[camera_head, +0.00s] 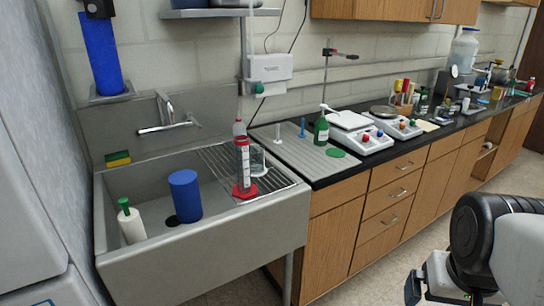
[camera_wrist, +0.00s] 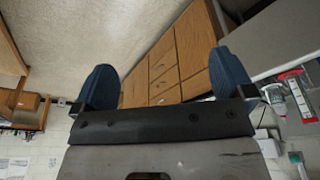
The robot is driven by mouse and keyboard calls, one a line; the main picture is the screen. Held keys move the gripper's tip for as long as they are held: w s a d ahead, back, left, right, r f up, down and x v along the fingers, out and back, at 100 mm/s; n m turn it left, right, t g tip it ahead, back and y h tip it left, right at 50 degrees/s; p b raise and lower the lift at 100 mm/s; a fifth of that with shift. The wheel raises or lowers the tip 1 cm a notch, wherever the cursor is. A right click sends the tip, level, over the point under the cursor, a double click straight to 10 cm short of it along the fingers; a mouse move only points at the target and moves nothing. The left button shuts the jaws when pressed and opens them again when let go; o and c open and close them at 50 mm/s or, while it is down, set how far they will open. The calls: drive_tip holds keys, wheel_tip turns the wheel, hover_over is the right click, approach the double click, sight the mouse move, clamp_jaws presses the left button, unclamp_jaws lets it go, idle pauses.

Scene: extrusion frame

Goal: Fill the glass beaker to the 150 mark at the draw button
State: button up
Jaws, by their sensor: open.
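A clear glass beaker (camera_head: 259,160) stands on the wire drain rack at the sink's right, partly hidden behind a red-based measuring cylinder (camera_head: 243,170). Its marks are too small to read and I cannot tell whether it holds liquid. A white wall unit (camera_head: 269,68) hangs above the rack, with a small green part (camera_head: 259,88) below its left side; I cannot tell whether this is the draw button. My gripper (camera_wrist: 164,82) is open and empty in the wrist view, its two blue fingers wide apart. It is away from the beaker, off the counter's front side.
The sink (camera_head: 185,245) holds a blue cylinder (camera_head: 185,195) and a white bottle with a green top (camera_head: 131,222). A green pump bottle (camera_head: 321,128) and white balances (camera_head: 360,130) stand on the counter right of the rack. The floor in front is clear.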

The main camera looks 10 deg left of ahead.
drive_tip(key=shift+c, duration=0.3)
